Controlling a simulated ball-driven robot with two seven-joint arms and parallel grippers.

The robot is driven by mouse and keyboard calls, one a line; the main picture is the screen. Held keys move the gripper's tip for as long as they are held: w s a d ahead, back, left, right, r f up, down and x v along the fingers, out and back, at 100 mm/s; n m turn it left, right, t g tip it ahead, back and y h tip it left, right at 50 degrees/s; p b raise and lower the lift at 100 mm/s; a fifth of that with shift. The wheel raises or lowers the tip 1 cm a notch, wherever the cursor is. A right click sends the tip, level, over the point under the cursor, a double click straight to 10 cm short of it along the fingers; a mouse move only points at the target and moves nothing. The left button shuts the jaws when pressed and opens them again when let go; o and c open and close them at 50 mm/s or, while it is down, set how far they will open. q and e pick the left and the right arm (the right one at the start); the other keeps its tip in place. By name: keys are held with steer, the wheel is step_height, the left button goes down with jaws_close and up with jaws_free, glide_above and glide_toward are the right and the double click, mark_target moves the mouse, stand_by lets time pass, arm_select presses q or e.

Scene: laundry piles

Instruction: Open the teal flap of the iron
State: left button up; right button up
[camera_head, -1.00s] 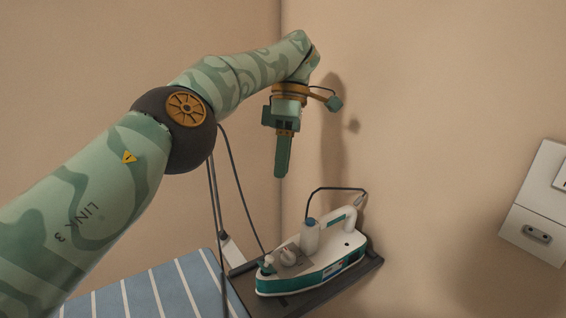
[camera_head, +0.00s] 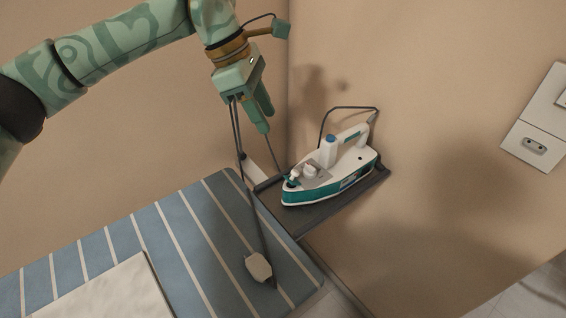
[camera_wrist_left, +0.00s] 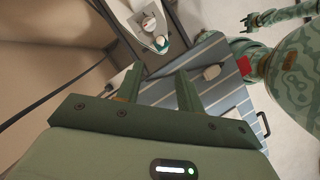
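The iron (camera_head: 330,172) is white with a teal band and stands on the dark rest at the end of the ironing board, its nose toward the lower left. A small teal part shows near its nose, by a pale knob; I cannot tell whether it is the flap or whether it is open. My left gripper (camera_head: 264,118) hangs above and to the left of the iron's nose, fingers down, touching nothing. The left wrist view shows the fingers (camera_wrist_left: 159,86) apart and empty, with the iron's nose (camera_wrist_left: 152,28) beyond them.
The blue striped ironing board (camera_head: 172,250) runs to the lower left. A pale cloth (camera_head: 105,290) and a small whitish block (camera_head: 258,267) with a dark cord lie on it. A wall stands close behind the iron.

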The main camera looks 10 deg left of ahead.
mark_target(293, 171)
arm_select(q)
steer(key=b+x, duration=0.2)
steer(key=x, duration=1.1)
steer(key=shift+f+b, duration=0.3)
steer(key=shift+b, duration=0.1)
steer(key=shift+c, duration=0.9)
jaws_close()
steer(key=shift+d+r, duration=0.1)
